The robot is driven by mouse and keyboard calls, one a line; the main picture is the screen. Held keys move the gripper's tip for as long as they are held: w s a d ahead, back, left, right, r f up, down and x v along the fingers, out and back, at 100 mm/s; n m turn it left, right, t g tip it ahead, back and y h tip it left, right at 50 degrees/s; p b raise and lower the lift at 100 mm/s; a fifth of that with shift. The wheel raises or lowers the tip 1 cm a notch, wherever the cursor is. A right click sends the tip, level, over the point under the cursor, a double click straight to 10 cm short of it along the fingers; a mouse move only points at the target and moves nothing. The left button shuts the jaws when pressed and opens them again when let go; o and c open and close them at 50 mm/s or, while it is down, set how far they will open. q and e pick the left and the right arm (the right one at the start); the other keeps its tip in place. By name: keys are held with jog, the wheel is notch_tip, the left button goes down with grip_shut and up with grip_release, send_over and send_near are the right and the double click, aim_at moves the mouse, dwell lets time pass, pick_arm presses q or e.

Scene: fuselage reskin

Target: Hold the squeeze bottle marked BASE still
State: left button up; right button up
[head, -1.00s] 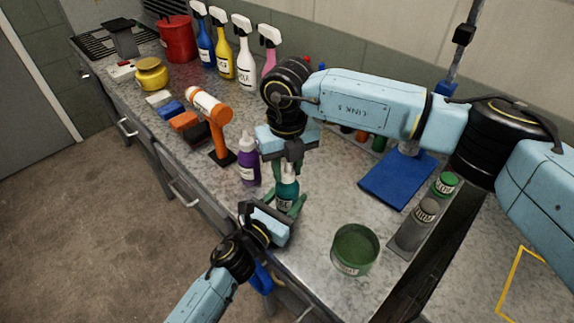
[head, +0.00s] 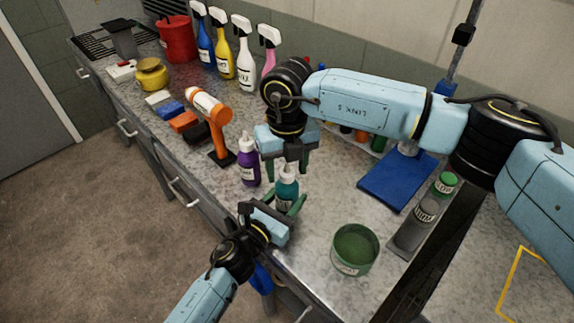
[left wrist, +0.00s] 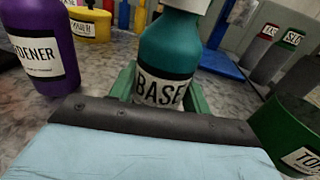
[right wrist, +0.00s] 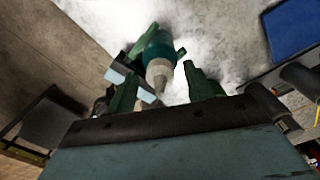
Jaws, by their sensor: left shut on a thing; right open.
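The teal squeeze bottle marked BASE (head: 285,190) stands upright near the front edge of the counter. Its label shows in the left wrist view (left wrist: 160,88). My left gripper (head: 288,208) is shut on its body from the front, with green fingers on both sides. My right gripper (head: 286,160) is open above the bottle, pointing down. In the right wrist view its green fingers (right wrist: 165,90) stand apart on either side of the bottle's pale nozzle (right wrist: 159,76). I see no contact between these fingers and the bottle.
A purple bottle (head: 248,160) stands just left of the BASE bottle, near an orange tool on a stand (head: 212,115). A green tub (head: 354,250) is at the right. A blue mat (head: 396,182) and grey tubes (head: 412,225) lie farther right. Spray bottles (head: 243,55) line the back.

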notch_tip(320, 180, up, 12)
dwell(0.6)
pick_arm(q)
jog(key=o, duration=1.2)
jog(key=shift+c, duration=0.2)
